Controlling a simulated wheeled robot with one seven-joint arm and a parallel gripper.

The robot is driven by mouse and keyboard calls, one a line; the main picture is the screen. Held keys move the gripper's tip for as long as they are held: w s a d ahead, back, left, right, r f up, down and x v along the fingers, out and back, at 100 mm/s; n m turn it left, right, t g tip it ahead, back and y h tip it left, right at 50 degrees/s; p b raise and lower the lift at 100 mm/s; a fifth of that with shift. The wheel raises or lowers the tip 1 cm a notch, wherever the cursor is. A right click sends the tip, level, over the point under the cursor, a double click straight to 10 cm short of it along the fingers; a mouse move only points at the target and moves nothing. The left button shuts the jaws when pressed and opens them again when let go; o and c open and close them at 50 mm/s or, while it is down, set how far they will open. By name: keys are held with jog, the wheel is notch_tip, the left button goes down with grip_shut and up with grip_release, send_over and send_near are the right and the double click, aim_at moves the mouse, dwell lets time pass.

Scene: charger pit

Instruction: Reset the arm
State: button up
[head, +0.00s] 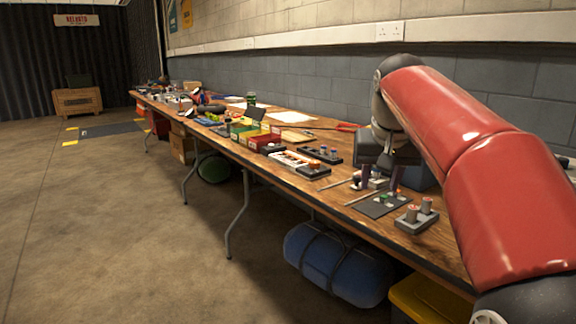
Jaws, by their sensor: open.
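My red arm reaches in from the right side of the head view, bent over the near end of a long wooden table (440,250). My gripper (380,182) hangs pointing down above the table and is open. Its fingers are small and partly dark in this view. I cannot make out anything held between them. A dark flat mat (378,210) with small pieces on it lies below and beside the gripper. A grey block (416,218) with upright cylinders stands just to the right of the mat.
Dark holders (314,171), a red box (263,141) and many small items line the table to the left. A block wall runs behind. A blue bag (338,265) and a yellow bin (428,300) sit underneath. The floor at left is open.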

jog(key=s+a+f+p, duration=0.1)
jog(key=s+f, duration=0.8)
jog(key=s, duration=0.4)
jog(key=s+a+f+n+t, duration=0.1)
jog(key=s+f, duration=0.8)
jog(key=s, duration=0.3)
jog(key=shift+s+a+f+n+y+p, duration=0.3)
jog(key=shift+s+f+y+p, duration=0.05)
jog(key=shift+y+p, duration=0.05)
